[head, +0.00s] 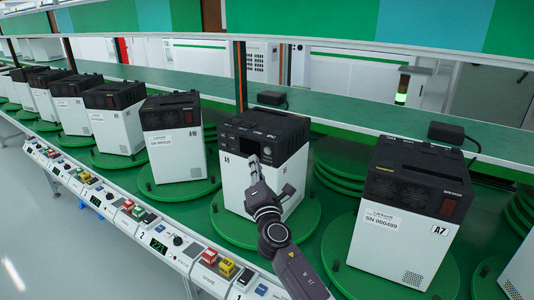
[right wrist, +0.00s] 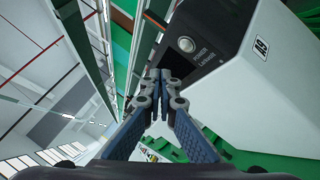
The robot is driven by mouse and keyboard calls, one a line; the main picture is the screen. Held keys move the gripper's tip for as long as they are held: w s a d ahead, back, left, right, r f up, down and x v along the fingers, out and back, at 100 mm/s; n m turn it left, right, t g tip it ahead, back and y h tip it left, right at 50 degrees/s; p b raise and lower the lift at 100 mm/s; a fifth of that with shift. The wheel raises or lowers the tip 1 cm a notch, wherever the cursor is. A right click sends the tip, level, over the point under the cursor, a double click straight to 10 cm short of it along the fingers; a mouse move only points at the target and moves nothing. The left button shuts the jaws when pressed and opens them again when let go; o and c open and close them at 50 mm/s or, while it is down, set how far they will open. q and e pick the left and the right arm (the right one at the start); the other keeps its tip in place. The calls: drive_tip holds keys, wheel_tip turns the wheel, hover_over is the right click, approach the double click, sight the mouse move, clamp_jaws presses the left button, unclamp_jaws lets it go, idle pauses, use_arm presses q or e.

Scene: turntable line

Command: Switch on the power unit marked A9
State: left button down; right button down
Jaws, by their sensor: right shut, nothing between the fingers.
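The power unit (head: 236,185) is a white box with a black top, standing on a round green turntable in the middle of the head view. My left gripper is not in view.
Unit A10 (head: 176,160) stands to the left and unit A7 (head: 390,235) to the right, each on a green turntable. A rail with coloured switches (head: 124,207) runs along the front. A green shelf (head: 345,108) holding black adapters is behind.

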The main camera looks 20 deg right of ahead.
sight(262, 147)
drive_tip(key=shift+w+d+b, duration=0.25)
drive_tip(key=shift+w+d, duration=0.35)
drive_tip(key=shift+d, duration=0.2)
drive_tip(key=shift+w+d+b, duration=0.25)
drive_tip(key=shift+w+d, duration=0.35)
drive_tip(key=shift+d, duration=0.15)
idle(0.4)
drive_tip(key=shift+w+d, duration=0.25)
drive_tip(key=shift+d, duration=0.1)
drive_tip(key=shift+w+d+b, duration=0.2)
drive_tip(key=shift+d+b, duration=0.05)
drive_tip(key=shift+b, duration=0.1)
idle(0.7)
drive_tip(key=shift+a, duration=0.1)
drive_tip(key=shift+s+a, duration=0.5)
